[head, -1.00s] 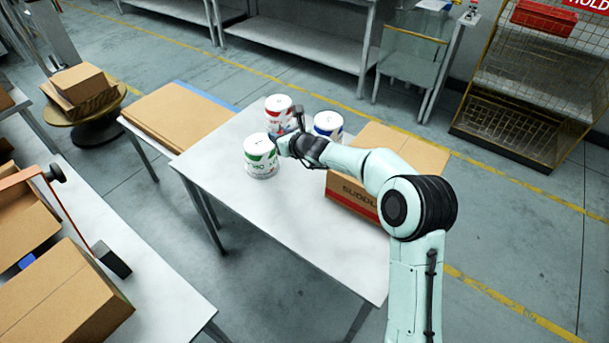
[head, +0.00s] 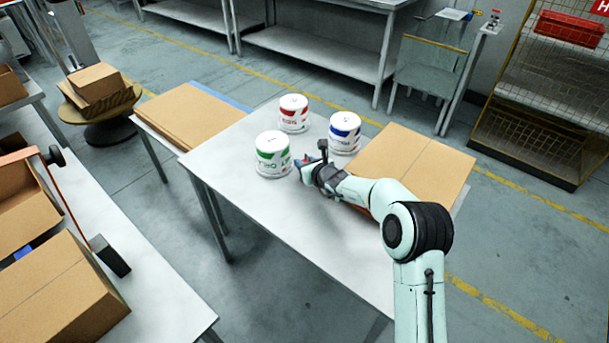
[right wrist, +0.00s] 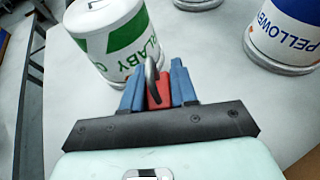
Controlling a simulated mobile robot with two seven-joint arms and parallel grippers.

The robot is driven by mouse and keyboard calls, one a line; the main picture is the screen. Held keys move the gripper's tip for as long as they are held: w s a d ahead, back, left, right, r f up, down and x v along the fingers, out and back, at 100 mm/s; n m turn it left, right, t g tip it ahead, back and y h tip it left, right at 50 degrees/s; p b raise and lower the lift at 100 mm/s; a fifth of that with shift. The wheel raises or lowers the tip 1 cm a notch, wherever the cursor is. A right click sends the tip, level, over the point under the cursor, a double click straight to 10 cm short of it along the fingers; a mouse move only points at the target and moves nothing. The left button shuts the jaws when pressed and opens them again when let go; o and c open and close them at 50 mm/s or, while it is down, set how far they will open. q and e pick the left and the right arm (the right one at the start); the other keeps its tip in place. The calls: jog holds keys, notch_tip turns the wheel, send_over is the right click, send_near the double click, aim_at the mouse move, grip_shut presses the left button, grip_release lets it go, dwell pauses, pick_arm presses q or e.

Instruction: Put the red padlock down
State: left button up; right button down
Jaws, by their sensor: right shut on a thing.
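The red padlock (right wrist: 159,92) is between the blue fingers of my right gripper (right wrist: 160,85) in the right wrist view, its grey shackle pointing away from the gripper. My right gripper also shows in the head view (head: 302,170), low over the white table (head: 285,215), just right of the green-labelled tub (head: 273,154). That tub is close beyond the fingers in the right wrist view (right wrist: 110,40). I cannot tell whether the padlock touches the table. My left gripper is not in view.
A red-labelled tub (head: 293,114) and a blue-labelled tub (head: 344,132) stand behind the gripper. A cardboard box (head: 415,160) is on the table's right side. The front of the table is clear. Flat cardboard (head: 188,115) lies on the left.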

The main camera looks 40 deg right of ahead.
jog(key=shift+f+b, duration=0.3)
jog(key=shift+f, duration=1.8)
jog(key=shift+f, duration=0.1)
jog(key=c, duration=0.9)
grip_release()
